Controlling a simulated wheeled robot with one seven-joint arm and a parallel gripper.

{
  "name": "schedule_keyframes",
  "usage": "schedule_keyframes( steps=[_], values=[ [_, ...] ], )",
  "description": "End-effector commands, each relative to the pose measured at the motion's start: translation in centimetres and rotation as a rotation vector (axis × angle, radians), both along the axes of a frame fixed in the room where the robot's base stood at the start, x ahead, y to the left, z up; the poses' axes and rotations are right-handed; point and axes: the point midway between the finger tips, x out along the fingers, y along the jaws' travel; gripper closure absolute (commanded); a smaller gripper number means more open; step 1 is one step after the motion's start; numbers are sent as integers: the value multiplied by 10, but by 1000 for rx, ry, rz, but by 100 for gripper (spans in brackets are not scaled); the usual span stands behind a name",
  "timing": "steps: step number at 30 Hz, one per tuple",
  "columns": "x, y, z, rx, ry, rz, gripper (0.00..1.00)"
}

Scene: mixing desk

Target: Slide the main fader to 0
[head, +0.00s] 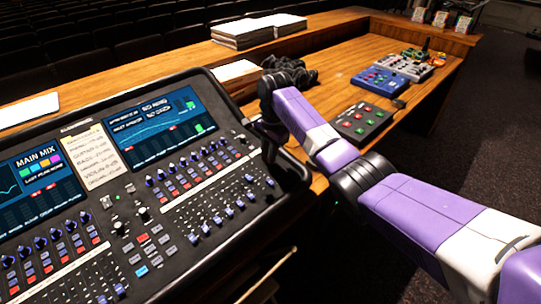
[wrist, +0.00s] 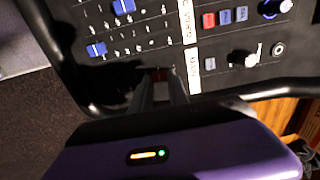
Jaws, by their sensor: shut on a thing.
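The mixing desk (head: 212,112) fills the left and middle of the head view, with screens, knobs and rows of faders. My gripper (head: 270,150) is low over its right end and hides the controls beneath it. In the wrist view, my gripper (wrist: 163,92) points at the panel beside a white label strip (wrist: 188,45). Its fingers are shut on a small dark-reddish cap, the main fader (wrist: 159,75), mostly hidden between the fingertips. The fader's scale reading cannot be made out.
Blue-capped faders (wrist: 123,6) stand left of my fingers. Buttons and a black knob (wrist: 241,58) lie to the right. Beyond the desk are a black button box (head: 361,123), a blue box (head: 380,81) and dark coiled cable (head: 290,73) on the wooden table.

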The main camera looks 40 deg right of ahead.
Motion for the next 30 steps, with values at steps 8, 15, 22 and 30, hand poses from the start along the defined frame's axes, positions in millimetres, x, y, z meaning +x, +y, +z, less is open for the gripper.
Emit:
schedule_keyframes(
  steps=[8, 15, 22, 30],
  values=[
    [0, -2, 2, -4, -2, -2, 56],
    [0, -1, 1, -2, 0, -1, 56],
    [-1, 0, 19, -2, -3, 1, 56],
    [-6, -2, 62, -3, -4, -1, 56]
  ],
)
